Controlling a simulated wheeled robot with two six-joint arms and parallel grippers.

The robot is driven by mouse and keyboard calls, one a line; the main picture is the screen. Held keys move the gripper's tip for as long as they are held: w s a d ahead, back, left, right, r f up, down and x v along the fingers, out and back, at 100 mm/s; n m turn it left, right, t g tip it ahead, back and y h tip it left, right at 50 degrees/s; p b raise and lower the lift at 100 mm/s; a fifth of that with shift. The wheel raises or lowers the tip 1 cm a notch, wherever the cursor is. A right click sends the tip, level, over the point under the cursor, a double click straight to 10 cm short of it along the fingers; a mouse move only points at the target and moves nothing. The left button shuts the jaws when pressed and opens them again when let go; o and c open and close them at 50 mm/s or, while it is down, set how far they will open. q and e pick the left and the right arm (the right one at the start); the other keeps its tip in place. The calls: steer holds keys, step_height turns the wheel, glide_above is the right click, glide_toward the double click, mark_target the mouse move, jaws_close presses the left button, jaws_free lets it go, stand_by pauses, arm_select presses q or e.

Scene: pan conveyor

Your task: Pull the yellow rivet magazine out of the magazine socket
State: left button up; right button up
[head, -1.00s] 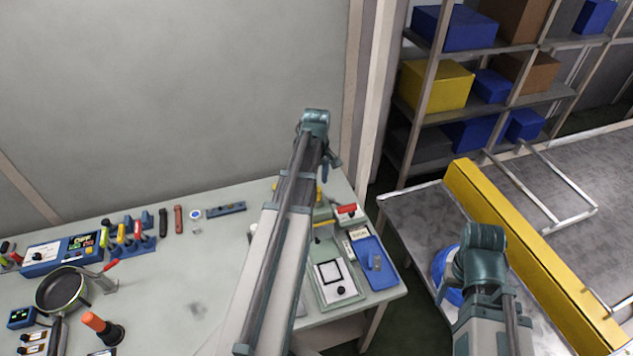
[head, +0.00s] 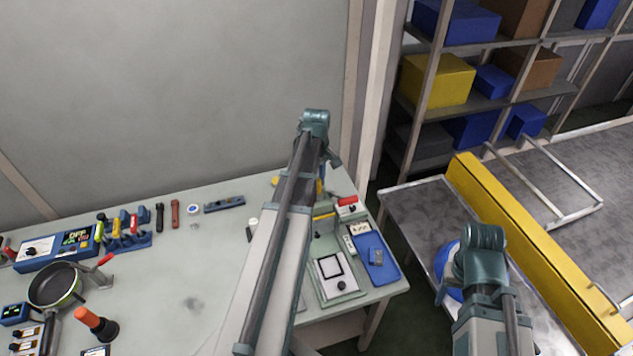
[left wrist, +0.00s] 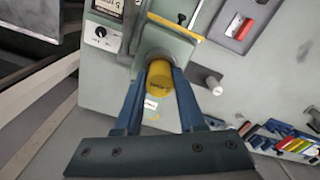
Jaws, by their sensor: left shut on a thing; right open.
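The yellow rivet magazine (left wrist: 160,78) shows in the left wrist view as a short yellow cylinder. My left gripper (left wrist: 161,76) is shut on it, one blue finger on each side. The magazine's far end meets the grey-green socket (left wrist: 158,42) of a machine; I cannot tell how deep it sits. In the head view my left arm reaches over the table to this machine and hides its own fingers. A bit of yellow (head: 320,186) shows beside the arm there. My right gripper (head: 482,258) is open over the metal conveyor side at right; its fingertips are not clearly visible.
A blue tray (head: 387,272) and a grey device (head: 335,278) lie at the table's right end. A pan (head: 54,286), a control box (head: 60,249) and several tools stand at left. A yellow rail (head: 530,240) runs along the conveyor (head: 432,212). The table's middle is mostly clear.

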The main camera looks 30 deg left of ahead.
arm_select(q)
steer(key=o, duration=0.6)
steer(key=shift+c, duration=0.2)
jaws_close()
steer(key=shift+r, duration=0.1)
steer(key=shift+r, duration=0.1)
steer(key=shift+r+p, duration=2)
steer(key=shift+p, duration=0.15)
step_height(320, 180, up, 8)
steer(key=p, duration=0.7)
steer(key=shift+f, duration=0.25)
